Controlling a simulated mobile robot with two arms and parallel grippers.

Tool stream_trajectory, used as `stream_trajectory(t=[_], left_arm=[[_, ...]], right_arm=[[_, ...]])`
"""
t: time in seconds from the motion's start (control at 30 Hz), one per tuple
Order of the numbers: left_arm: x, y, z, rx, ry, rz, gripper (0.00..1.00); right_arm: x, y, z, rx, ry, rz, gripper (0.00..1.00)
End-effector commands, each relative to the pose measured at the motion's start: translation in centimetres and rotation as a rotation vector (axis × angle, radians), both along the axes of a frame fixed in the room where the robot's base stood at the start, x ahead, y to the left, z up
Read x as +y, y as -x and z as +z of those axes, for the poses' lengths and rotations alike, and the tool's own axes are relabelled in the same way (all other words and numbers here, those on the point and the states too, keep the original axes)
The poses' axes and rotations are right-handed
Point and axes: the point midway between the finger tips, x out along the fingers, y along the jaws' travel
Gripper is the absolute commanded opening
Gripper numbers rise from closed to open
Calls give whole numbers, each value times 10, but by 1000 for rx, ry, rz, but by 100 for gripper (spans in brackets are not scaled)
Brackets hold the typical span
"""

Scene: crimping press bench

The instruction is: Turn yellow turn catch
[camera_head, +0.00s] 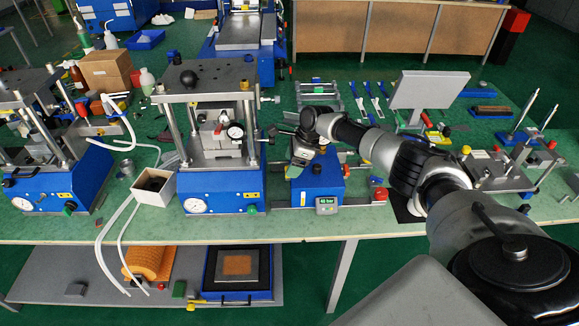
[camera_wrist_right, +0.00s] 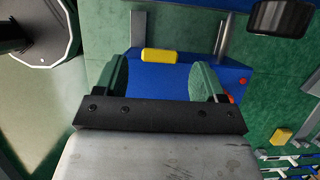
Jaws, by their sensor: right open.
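The yellow turn catch (camera_wrist_right: 162,55) shows in the right wrist view as a small yellow bar on a blue block (camera_wrist_right: 178,75). It lies crosswise, ahead of the space between my right gripper's fingertips. My right gripper (camera_wrist_right: 160,75) is open, with one green-padded finger on each side and nothing between them. I cannot tell how far it is above the block. In the head view my right gripper (camera_head: 300,160) is over the blue unit (camera_head: 318,186) with the digital display; there I cannot make out the catch. My left gripper is not in view.
A press with a round gauge (camera_head: 220,155) stands close to the left of my right gripper. A metal fixture (camera_head: 500,170) is to the right. A white tilted panel (camera_head: 428,90) stands behind. The bench's front strip (camera_head: 290,228) is mostly free.

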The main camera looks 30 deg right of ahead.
Motion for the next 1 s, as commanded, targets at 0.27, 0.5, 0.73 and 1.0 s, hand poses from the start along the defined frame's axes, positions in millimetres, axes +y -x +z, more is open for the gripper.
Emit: stream_trajectory(t=[0.27,0.5,0.73,1.0], left_arm=[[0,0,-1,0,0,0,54],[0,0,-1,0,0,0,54],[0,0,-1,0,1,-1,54],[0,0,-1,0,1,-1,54]], right_arm=[[8,-5,-21,0,-1,0,70],[8,-5,-22,-1,-1,1,70],[8,-5,-22,-1,-1,1,38],[8,-5,-22,0,-1,7,21]])
